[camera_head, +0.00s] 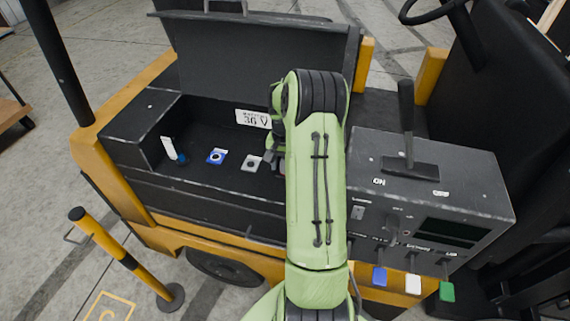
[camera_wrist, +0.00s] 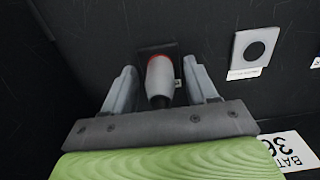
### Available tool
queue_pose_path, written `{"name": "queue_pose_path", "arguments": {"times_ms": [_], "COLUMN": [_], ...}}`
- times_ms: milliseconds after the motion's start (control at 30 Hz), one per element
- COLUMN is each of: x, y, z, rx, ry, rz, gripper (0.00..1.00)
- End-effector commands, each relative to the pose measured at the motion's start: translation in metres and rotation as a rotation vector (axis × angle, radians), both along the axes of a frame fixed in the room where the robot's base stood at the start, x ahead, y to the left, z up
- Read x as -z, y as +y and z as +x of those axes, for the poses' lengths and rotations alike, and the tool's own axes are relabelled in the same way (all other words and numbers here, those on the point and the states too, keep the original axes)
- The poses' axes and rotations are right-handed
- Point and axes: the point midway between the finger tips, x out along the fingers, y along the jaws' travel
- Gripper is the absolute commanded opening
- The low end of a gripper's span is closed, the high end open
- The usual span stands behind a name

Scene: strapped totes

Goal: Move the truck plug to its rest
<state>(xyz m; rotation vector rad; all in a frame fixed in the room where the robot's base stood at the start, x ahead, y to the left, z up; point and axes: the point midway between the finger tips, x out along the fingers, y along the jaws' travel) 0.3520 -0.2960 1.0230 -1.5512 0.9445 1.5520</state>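A grey plug (camera_wrist: 160,80) with a red ring, which looks like the truck plug, sits at a dark square socket plate in the wrist view. A dark cable end shows at its near side. My gripper (camera_wrist: 162,82) is open, with one finger on each side of the plug and narrow gaps between. In the head view my gripper (camera_head: 273,155) is mostly hidden behind my green arm, and the plug cannot be made out there. A light grey square plate with a dark round centre (camera_wrist: 255,52) lies right of the plug; it also shows in the head view (camera_head: 253,163).
A blue-and-white plate (camera_head: 216,156) and a white tag with a blue piece (camera_head: 170,148) lie further left in the dark battery bay. A raised lid (camera_head: 255,60) stands behind. A control console (camera_head: 430,180) with a lever is at right. A yellow-black post (camera_head: 125,258) stands front left.

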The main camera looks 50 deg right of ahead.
Motion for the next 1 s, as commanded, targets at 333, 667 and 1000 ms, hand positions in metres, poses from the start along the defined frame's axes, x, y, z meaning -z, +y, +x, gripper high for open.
{"name": "queue_pose_path", "arguments": {"times_ms": [333,667,1000], "x": [0.0,-0.003,-0.017], "y": [0.0,0.0,0.0], "z": [0.0,0.0,0.0], "rx": [0.0,0.0,-0.001], "ry": [0.0,0.0,-0.001], "rz": [0.0,-0.001,0.0], "gripper": [0.07,0.0,0.0]}}
